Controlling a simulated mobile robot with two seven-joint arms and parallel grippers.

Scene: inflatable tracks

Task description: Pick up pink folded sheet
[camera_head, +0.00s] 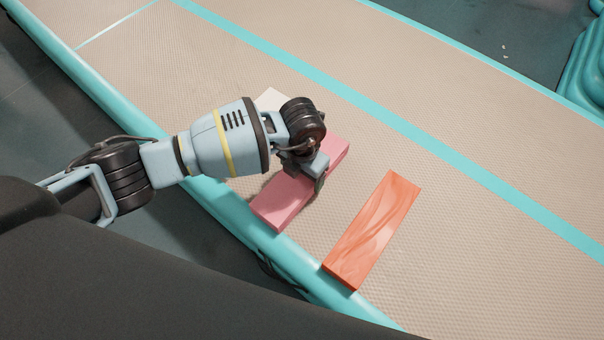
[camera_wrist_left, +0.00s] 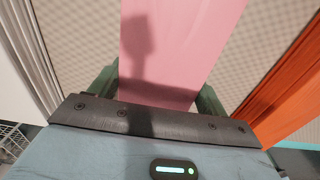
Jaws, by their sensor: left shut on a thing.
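The pink folded sheet (camera_head: 283,203) lies on the beige inflatable track in the head view, partly hidden under my left gripper. My left gripper (camera_head: 318,178) is over the middle of the sheet, with its fingers on either side of it. In the left wrist view the pink sheet (camera_wrist_left: 175,50) runs between the two green fingers (camera_wrist_left: 157,90), and the gripper is shut on it. A shadow of the gripper falls on the sheet. The sheet appears to be still at the track's surface. My right gripper is not in view.
An orange folded sheet (camera_head: 372,232) lies to the right of the pink one, also in the left wrist view (camera_wrist_left: 285,95). A white item (camera_head: 270,99) lies behind my gripper, mostly hidden. The track's teal edge (camera_head: 290,262) is close in front. The track (camera_head: 470,120) beyond is clear.

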